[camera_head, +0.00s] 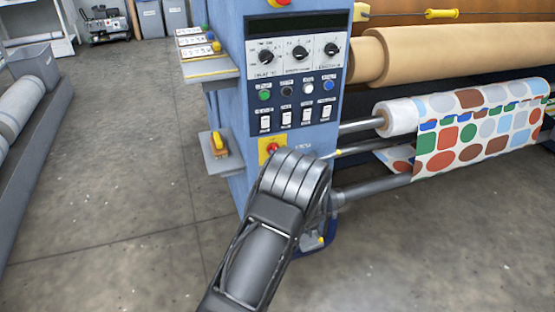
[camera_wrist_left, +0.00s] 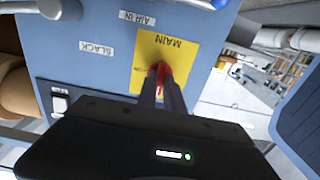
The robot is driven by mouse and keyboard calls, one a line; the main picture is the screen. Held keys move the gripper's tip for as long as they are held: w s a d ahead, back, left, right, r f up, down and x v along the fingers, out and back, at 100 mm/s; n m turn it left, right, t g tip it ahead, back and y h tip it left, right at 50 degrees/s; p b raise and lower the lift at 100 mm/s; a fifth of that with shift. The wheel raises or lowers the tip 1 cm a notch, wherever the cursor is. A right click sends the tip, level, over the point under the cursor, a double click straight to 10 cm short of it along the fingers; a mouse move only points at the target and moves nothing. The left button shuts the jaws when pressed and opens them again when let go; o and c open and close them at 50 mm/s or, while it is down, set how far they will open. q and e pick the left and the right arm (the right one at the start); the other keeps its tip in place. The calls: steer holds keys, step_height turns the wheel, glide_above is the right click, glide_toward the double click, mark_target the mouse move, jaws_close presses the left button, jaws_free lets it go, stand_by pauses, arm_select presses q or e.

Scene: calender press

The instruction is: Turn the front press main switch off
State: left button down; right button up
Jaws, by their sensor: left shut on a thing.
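The main switch is a red knob (camera_wrist_left: 161,70) on a yellow plate (camera_wrist_left: 150,48) marked MAIN, upside down in the left wrist view. In the head view the plate (camera_head: 264,156) and the red knob (camera_head: 272,147) sit low on the blue press cabinet, partly covered by my left arm. My left gripper (camera_wrist_left: 161,82) is shut on the red knob, with one finger on each side. The fingers hide part of the knob, so its exact turn is hard to tell. My right gripper is in neither view.
Above the switch are a panel of dials (camera_head: 299,52), several coloured buttons and white rocker switches (camera_head: 286,118). A small shelf with a yellow-handled item (camera_head: 217,143) juts out at left. Rollers with patterned sheet (camera_head: 478,125) lie right. The floor (camera_head: 120,170) at left is clear.

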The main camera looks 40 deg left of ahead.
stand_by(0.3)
arm_select(q)
steer(key=c, duration=1.5)
jaws_free()
steer(key=p+v, duration=0.1)
steer(key=v, duration=0.6)
steer(key=shift+s+d, duration=0.2)
steer(key=shift+d, duration=0.15)
